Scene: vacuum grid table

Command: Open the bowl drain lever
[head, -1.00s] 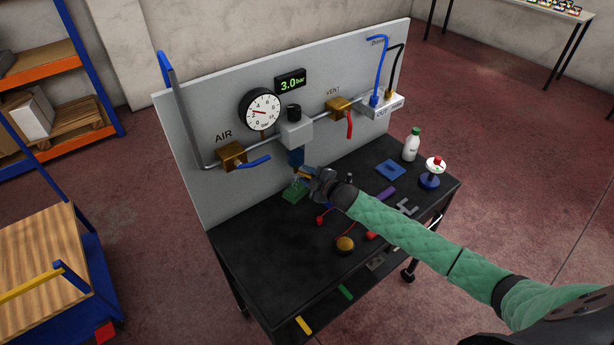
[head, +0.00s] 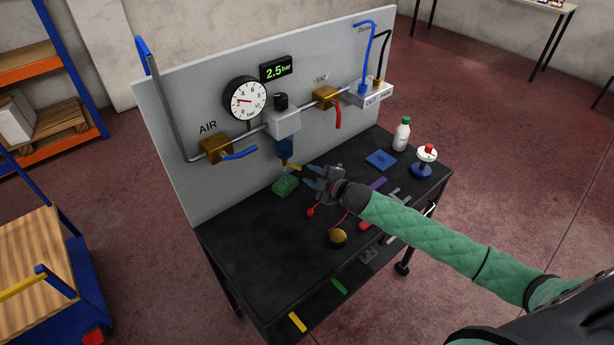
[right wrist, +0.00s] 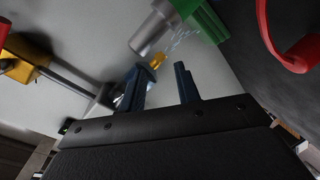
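The yellow drain lever (head: 293,167) sticks out to the right below the blue bowl (head: 284,148) under the grey regulator (head: 283,122). In the right wrist view the lever (right wrist: 158,60) lies just beyond the tips of my right gripper (right wrist: 165,70). My right gripper (head: 307,178) is open, its two blue fingers apart with nothing between them, to the right of the lever. Pale streaks show between the lever and the green block (head: 285,187) below. My left gripper is not in view.
The panel carries the AIR valve (head: 216,149) with a blue lever, the VENT valve (head: 326,97) with a red lever, a gauge (head: 245,98) and a display (head: 276,68) reading 2.5 bar. A brass dome (head: 337,237) stands on the black table (head: 240,250).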

